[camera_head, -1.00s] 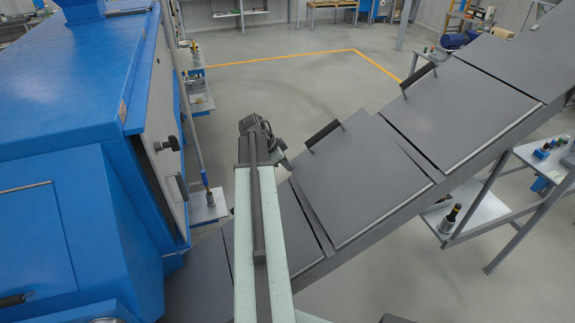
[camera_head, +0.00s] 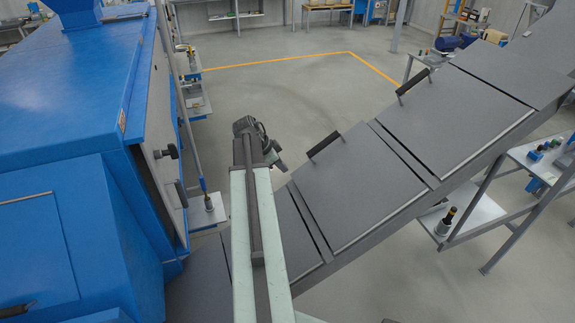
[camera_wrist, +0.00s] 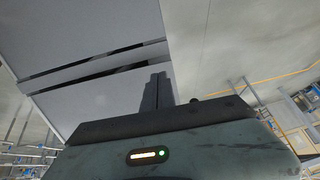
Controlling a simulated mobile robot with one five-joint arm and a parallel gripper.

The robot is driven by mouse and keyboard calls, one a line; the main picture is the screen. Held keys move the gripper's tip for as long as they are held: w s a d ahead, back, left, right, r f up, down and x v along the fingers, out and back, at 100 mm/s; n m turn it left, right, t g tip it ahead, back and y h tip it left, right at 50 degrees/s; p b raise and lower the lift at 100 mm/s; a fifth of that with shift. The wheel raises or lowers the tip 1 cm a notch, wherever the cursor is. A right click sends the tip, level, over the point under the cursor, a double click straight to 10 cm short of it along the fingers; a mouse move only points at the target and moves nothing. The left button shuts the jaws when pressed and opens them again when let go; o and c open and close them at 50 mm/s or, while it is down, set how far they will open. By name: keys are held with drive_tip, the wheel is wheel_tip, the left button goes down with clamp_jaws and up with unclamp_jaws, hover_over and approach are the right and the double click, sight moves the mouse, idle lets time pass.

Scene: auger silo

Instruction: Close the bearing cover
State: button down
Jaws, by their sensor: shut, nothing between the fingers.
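A flat grey lid (camera_head: 360,188) with a black bar handle (camera_head: 324,146) lies on the sloping grey auger trough in the head view. It looks nearly flush, with dark gaps along its lower-left and upper-right edges. I cannot tell from the pictures which lid is the bearing cover. My gripper (camera_head: 277,160) is left of this lid, near its upper-left corner and below its handle. In the wrist view my gripper (camera_wrist: 158,92) is shut and empty, in front of grey panels (camera_wrist: 95,25) crossed by dark gaps. Contact with the lid cannot be judged.
A second grey lid (camera_head: 455,105) with a black handle (camera_head: 414,85) lies higher on the slope. A blue machine (camera_head: 70,120) with black knobs stands at the left. A shelf table (camera_head: 540,165) stands at the right. The floor behind the trough (camera_head: 290,95) is clear.

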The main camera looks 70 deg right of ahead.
sight(317, 146)
drive_tip(key=p+v, duration=0.5)
drive_tip(key=v, duration=0.2)
drive_tip(key=shift+w+d+r, duration=0.25)
drive_tip(key=shift+d+r, duration=0.05)
drive_tip(key=shift+r, duration=0.05)
drive_tip(key=c, duration=1.9)
unclamp_jaws()
drive_tip(key=o, duration=0.7)
drive_tip(key=s+d+r+g, duration=0.1)
drive_tip(key=s+d+r+g+h, duration=0.1)
drive_tip(key=s, duration=0.1)
drive_tip(key=s+d+r+b, duration=0.1)
drive_tip(key=shift+s+r+g, duration=0.1)
drive_tip(key=shift+s+g, duration=0.15)
drive_tip(key=shift+g, duration=0.15)
drive_tip(key=shift+o, duration=0.2)
drive_tip(key=s+d+f+g+h+b, duration=0.1)
drive_tip(key=g+b, duration=0.1)
drive_tip(key=b, duration=0.4)
drive_tip(key=s+d+f+g+h+b, duration=0.1)
drive_tip(key=s+d+g+h+b, duration=0.1)
drive_tip(key=b, duration=0.5)
drive_tip(key=s+d+f+g+h+b, duration=0.1)
drive_tip(key=s+g+h+b, duration=0.1)
drive_tip(key=b, duration=0.5)
drive_tip(key=shift+d+f+g, duration=0.3)
drive_tip(key=shift+d+g, duration=0.1)
drive_tip(key=shift+g, duration=0.4)
drive_tip(key=x, duration=0.7)
drive_tip(key=shift+d, duration=0.15)
